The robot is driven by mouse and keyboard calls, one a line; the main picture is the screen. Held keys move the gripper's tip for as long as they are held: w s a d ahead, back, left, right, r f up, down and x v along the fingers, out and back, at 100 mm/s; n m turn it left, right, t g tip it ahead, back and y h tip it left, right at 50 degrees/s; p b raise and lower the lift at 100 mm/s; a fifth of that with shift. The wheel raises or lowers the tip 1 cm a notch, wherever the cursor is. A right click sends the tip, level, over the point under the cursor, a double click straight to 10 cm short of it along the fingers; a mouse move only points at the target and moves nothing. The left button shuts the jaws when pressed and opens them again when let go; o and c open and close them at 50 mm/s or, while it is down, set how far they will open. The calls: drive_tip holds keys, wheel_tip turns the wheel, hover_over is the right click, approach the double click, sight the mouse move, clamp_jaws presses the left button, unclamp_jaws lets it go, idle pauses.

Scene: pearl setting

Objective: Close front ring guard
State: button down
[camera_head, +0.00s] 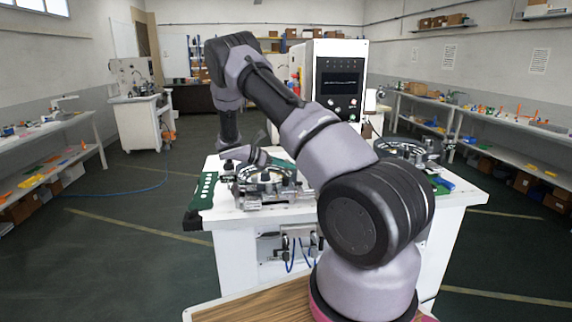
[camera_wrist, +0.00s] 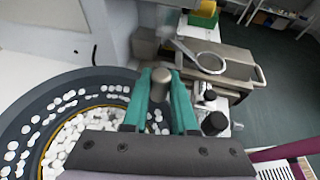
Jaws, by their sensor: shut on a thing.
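In the wrist view my gripper (camera_wrist: 162,98) has its two teal fingers shut on a short grey cylindrical knob (camera_wrist: 161,78). What the knob joins below is hidden by the fingers. Just beyond and to the right, a pale ring with an arm (camera_wrist: 210,62) stands tilted over a grey metal block; I cannot tell whether it is the front ring guard or whether the knob belongs to it. In the head view my gripper is small and low over the round front fixture (camera_head: 266,190) on the white bench (camera_head: 240,222), and its fingers cannot be made out.
A dark round bowl (camera_wrist: 30,115) of white pieces lies left of my gripper in the wrist view. Black knobs (camera_wrist: 214,123) stand close on the right. A second round unit (camera_head: 405,150) and a white machine (camera_head: 335,80) are at the bench's right and back.

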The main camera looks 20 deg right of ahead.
drive_tip(key=shift+s, duration=0.45)
drive_tip(key=c, duration=0.7)
unclamp_jaws()
drive_tip(key=v, duration=1)
drive_tip(key=shift+a+r, duration=0.2)
drive_tip(key=shift+a, duration=0.15)
